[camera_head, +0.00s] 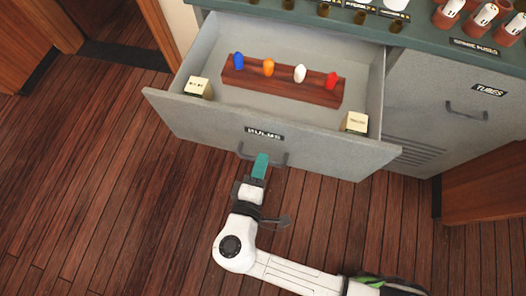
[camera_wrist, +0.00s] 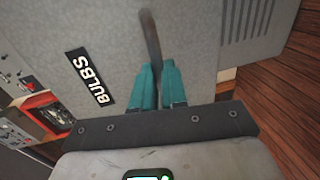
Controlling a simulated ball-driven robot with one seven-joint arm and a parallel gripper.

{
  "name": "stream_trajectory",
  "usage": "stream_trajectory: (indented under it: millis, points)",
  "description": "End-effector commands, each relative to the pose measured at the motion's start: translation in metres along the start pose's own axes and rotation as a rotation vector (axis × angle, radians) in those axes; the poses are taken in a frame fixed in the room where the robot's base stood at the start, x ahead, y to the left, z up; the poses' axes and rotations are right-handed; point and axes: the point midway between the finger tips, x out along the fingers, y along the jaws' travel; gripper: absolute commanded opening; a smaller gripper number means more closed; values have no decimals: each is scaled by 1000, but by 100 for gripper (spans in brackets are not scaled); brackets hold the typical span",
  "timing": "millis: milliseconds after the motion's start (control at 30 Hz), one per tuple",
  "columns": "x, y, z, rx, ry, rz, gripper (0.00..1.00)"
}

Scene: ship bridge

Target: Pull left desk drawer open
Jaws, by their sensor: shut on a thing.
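The left desk drawer (camera_head: 210,118), grey and labelled BULBS, stands pulled out from the desk, with its inside in view. Its dark bar handle (camera_head: 277,160) is on the front below the label. My gripper (camera_head: 262,158) has teal fingers and is at the handle. In the wrist view my gripper (camera_wrist: 157,68) is shut on the handle (camera_wrist: 150,35), and the drawer front (camera_wrist: 115,35) with its BULBS label fills much of the picture. The part of the handle between the fingers is hidden.
In the drawer, a wooden rack (camera_head: 285,86) holds blue, orange, white and red bulbs, with small boxes (camera_head: 198,87) (camera_head: 355,122) near the front corners. Wooden floor (camera_head: 110,170) in front is clear.

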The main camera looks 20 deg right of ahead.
Motion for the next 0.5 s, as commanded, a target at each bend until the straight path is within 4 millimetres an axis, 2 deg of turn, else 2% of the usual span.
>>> stream_trajectory:
  millis: [367,400,500]
  points:
    - [-1,-2,1,-2,-1,-3,0]
    - [-1,-2,1,-2,-1,-3,13]
    - [-1,-2,1,-1,-1,-2,23]
